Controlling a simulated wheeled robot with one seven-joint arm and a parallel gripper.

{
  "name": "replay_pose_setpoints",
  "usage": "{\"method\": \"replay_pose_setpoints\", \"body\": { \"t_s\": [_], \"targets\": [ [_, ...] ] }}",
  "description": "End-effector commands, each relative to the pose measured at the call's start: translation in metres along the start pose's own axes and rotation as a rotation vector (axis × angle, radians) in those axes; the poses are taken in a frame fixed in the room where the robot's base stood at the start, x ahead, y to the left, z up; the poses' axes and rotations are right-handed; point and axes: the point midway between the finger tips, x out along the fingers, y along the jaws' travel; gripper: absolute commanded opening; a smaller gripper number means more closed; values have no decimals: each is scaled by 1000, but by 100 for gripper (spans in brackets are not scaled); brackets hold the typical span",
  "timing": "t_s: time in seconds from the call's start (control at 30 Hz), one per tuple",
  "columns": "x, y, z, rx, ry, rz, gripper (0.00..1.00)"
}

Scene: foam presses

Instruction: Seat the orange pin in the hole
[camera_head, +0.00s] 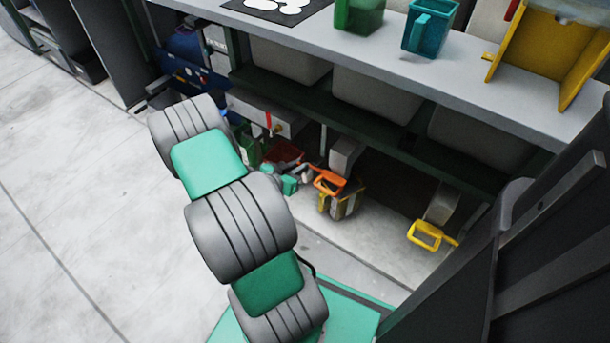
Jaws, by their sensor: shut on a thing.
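My arm, in grey and teal links, rises from the bottom centre toward the upper left in the head view. Its far link bends away in front of the bench. I cannot make out my gripper; it is hidden behind the arm or out of the picture. I cannot pick out the orange pin or the hole. An orange handle-like thing (328,182) lies low under the bench among small items, and I cannot tell what it is.
A grey bench (440,78) crosses the top right. It bears a green container (358,14), a teal mug-like container (428,30) and a yellow angled stand (535,50). Pale bins (375,98) sit beneath. A yellow handle (428,236) is below. Pale floor (70,190) is clear at left.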

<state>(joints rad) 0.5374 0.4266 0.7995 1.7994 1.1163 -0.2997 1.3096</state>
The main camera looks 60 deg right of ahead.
Motion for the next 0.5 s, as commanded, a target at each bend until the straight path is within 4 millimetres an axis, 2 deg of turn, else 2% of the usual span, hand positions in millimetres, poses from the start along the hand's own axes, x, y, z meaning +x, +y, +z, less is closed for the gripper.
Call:
{"method": "replay_pose_setpoints", "body": {
  "t_s": [0.33,0.5],
  "targets": [
    [91,-37,11,6,2,4,0],
    [127,-51,34,3,0,1,0]
  ]
}}
